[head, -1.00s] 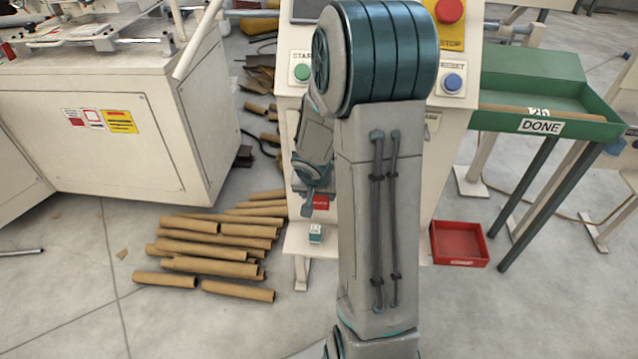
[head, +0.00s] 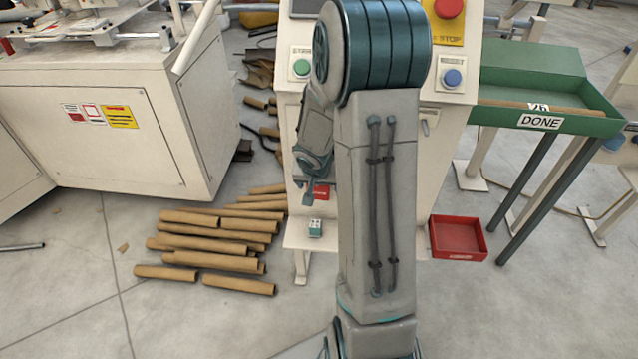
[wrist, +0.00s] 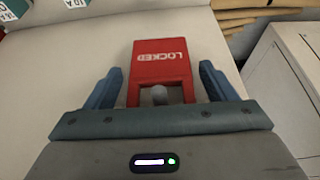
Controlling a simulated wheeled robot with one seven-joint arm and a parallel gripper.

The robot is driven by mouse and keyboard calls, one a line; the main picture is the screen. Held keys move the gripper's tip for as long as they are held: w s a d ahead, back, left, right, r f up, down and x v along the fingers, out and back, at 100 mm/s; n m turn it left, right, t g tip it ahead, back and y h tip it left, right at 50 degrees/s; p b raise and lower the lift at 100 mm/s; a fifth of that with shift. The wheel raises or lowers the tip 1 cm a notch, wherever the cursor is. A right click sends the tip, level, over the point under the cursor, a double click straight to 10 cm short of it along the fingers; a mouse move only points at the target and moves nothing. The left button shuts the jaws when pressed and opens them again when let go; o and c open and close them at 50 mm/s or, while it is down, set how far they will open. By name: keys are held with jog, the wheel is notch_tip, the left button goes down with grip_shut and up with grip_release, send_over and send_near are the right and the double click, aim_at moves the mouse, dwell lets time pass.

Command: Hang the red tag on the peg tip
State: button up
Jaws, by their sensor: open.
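The red tag (wrist: 160,75), lettered LOCKED upside down, shows in the wrist view between my open fingers. My gripper (wrist: 160,85) has a blue finger on each side of it, with a gap on both sides. A grey rounded peg tip (wrist: 159,95) shows inside the tag's opening at the near end. The tag appears to sit around the peg; how deep the peg goes is not clear. In the head view the tag (head: 321,192) is a small red patch on the cream machine front, next to my gripper (head: 308,192), partly hidden by my arm.
A cream control console (head: 455,100) with buttons stands behind my arm. A small white and teal block (head: 316,228) rests on its low ledge. A red bin (head: 458,239) is on the floor at right, below a green DONE tray (head: 590,128). Cardboard tubes (head: 215,240) lie at left.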

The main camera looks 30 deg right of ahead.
jog(key=shift+r+p, duration=0.15)
jog(key=shift+p, duration=0.25)
jog(key=shift+p+v, duration=0.35)
jog(key=shift+v, duration=0.5)
jog(key=s+a+b, duration=0.4)
jog(key=s+a, duration=0.3)
jog(key=s, duration=0.3)
jog(key=s+a+r+n+g+y, duration=0.2)
jog(key=s+a+r+n, duration=0.5)
jog(key=s+r, duration=0.2)
jog(key=shift+s+r+y, duration=0.3)
jog(key=shift+s+r, duration=0.05)
jog(key=shift+r, duration=0.5)
jog(key=shift+o, duration=0.4)
jog(key=shift+a, duration=0.1)
